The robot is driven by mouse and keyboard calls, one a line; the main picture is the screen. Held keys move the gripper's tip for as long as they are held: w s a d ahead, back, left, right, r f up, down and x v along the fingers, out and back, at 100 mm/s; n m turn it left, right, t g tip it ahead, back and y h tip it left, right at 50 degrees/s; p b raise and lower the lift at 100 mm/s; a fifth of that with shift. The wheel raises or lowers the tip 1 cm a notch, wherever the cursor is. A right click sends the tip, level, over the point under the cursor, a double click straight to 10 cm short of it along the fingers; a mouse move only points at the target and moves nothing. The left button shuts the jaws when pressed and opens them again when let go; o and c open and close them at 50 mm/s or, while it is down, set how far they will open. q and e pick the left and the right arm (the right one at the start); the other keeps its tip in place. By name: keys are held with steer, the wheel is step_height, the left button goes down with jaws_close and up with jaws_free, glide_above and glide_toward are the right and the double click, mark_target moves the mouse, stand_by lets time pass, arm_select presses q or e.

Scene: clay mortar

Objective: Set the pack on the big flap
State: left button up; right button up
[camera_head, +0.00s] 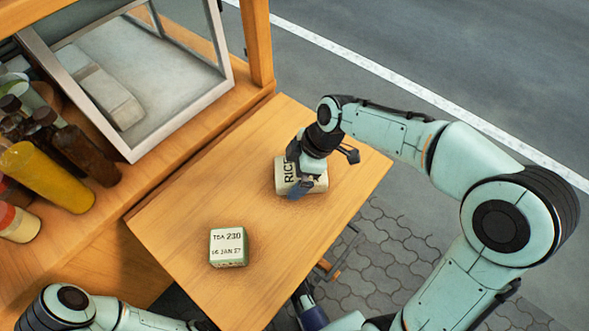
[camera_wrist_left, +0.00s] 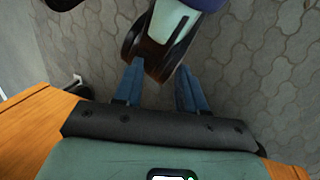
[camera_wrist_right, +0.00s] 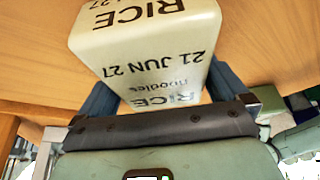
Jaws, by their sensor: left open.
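A cream pack lettered RICE (camera_head: 314,186) lies on the wooden flap (camera_head: 205,190), near its far right part. It fills the upper middle of the right wrist view (camera_wrist_right: 150,45), which also reads "noodles". My right gripper (camera_head: 325,174) is low at this pack, with its fingers on two sides of it. Whether they press on it I cannot tell. A second, pale box-shaped pack lettered TEA 230 (camera_head: 228,247) stands on the nearer part of the flap, untouched. My left gripper (camera_wrist_left: 160,87) is open and empty; in the head view only its arm shows, bottom left.
A glass-sided case (camera_head: 145,85) stands on the wooden counter left of the flap. Several bottles, among them a yellow one (camera_head: 45,175), crowd the counter's left side. The flap's middle is bare. Grey paving (camera_head: 375,250) lies beyond its right edge.

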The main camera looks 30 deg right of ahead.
arm_select(q)
steer(key=shift+s+r, duration=0.1)
arm_select(e)
steer(key=shift+r, duration=0.1)
steer(key=shift+d+r, duration=0.1)
steer(key=shift+r, duration=0.25)
steer(key=p+v, duration=0.2)
steer(key=v, duration=0.8)
steer(key=shift+d+r+p, duration=0.15)
steer(key=shift+r+p, duration=0.15)
steer(key=shift+p, duration=0.1)
arm_select(q)
steer(key=s+r, duration=0.1)
steer(key=s+r+g, duration=0.1)
steer(key=shift+s+d+r, duration=0.2)
steer(key=shift+d+r, duration=0.2)
arm_select(e)
steer(key=shift+s+d+r, duration=0.15)
steer(key=shift+d+r, duration=0.05)
steer(key=shift+r, duration=0.15)
